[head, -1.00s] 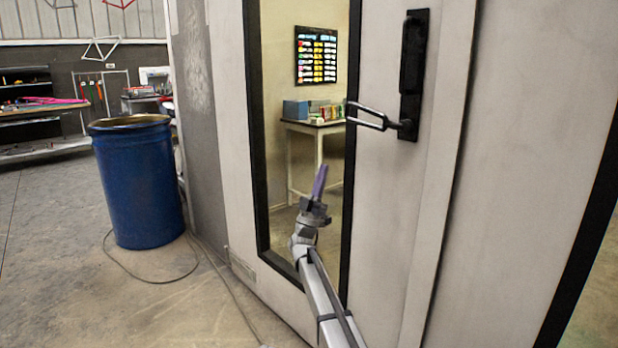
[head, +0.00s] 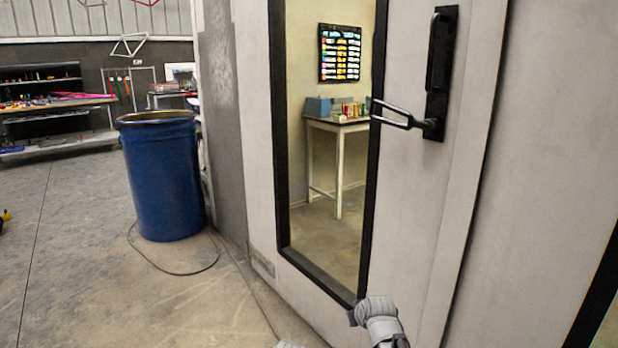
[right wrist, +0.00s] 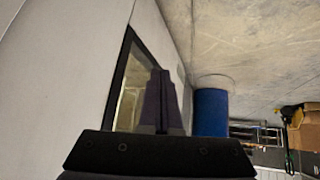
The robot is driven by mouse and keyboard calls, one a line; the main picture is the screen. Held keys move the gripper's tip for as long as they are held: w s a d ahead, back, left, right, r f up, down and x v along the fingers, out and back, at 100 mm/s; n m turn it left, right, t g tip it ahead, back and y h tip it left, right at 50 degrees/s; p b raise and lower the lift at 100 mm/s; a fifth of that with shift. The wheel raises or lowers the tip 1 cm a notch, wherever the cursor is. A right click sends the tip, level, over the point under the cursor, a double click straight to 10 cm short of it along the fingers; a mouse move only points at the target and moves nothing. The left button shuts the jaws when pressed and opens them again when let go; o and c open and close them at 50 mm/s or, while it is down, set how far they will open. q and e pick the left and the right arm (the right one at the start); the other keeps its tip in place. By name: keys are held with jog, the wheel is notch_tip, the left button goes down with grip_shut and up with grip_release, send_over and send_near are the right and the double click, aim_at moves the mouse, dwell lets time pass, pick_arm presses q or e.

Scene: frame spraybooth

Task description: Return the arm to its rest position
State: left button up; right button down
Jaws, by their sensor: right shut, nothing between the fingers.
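My right arm shows as a grey link at the bottom of the head view, low in front of the door; its fingers are outside that view. In the right wrist view my right gripper (right wrist: 163,100) has its two dark purple fingers together, with nothing between them. Behind the fingers are the pale door panel and the dark-framed window, with a gap I cannot measure. My left gripper is not in view. A small grey piece shows at the bottom edge of the head view, too little to identify.
A pale door (head: 478,150) with a tall black-framed window and a black handle (head: 412,118) stands ahead. A blue barrel (head: 165,185) stands left of it, with a cable on the floor. A workbench (head: 60,108) stands at the far left.

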jog(key=s+d+f+m+g, duration=0.1)
jog(key=s+f+g, duration=0.15)
jog(key=s, duration=0.45)
jog(key=s+d+f+m+g+h, duration=0.1)
jog(key=s+d+g, duration=0.15)
jog(key=s, duration=0.55)
jog(key=s+f+m+g, duration=0.1)
jog(key=s+f+g, duration=0.15)
jog(key=s, duration=0.45)
jog(key=s+a+n+h, duration=0.2)
jog(key=s+a+n, duration=0.25)
jog(key=a, duration=0.65)
pick_arm(q)
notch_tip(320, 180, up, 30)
jog(key=p, duration=3)
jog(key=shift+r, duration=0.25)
pick_arm(e)
notch_tip(320, 180, up, 31)
jog(key=shift+s+d+r+g+y, duration=0.2)
jog(key=shift+g+y, duration=0.1)
jog(key=shift+g, duration=0.15)
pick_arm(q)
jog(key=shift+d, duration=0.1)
pick_arm(e)
jog(key=shift+f+m, duration=0.1)
jog(key=shift+m, duration=0.15)
pick_arm(q)
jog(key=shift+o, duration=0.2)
jog(key=shift+p, duration=0.3)
